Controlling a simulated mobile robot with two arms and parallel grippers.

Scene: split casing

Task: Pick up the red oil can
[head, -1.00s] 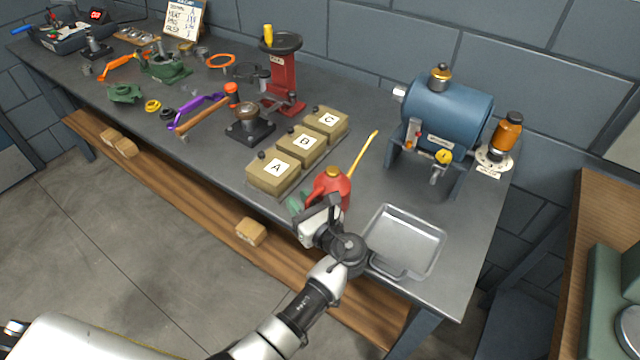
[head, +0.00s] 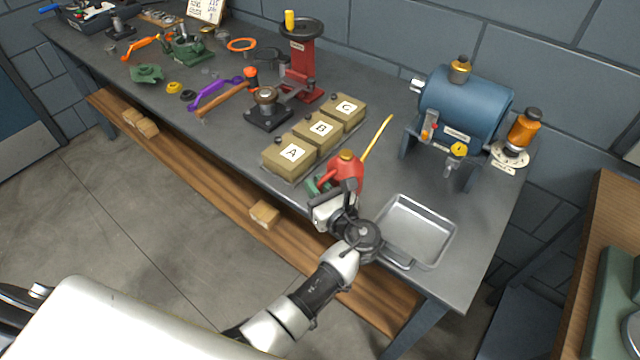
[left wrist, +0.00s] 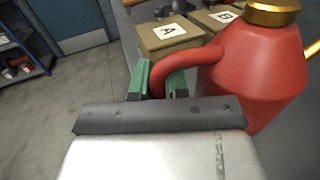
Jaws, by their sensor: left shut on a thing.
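The red oil can (head: 347,172) has a brass cap and a long yellow spout that points up and to the right. It stands near the front edge of the workbench, between the lettered boxes and the metal tray, and looks upright. In the left wrist view the can body (left wrist: 258,70) fills the right side, with its curved red handle at left. My left gripper (head: 325,187) has green fingertips; in the left wrist view these fingers (left wrist: 161,82) are on either side of the handle, shut on it. I cannot tell whether the can's base touches the bench. My right gripper does not show.
A silver tray (head: 415,232) lies just right of the can, close beside my left wrist. Boxes A (head: 290,154), B (head: 319,131) and C (head: 345,110) stand behind left. A blue motor-like machine (head: 465,105) stands at back right. Bare bench lies between can and machine.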

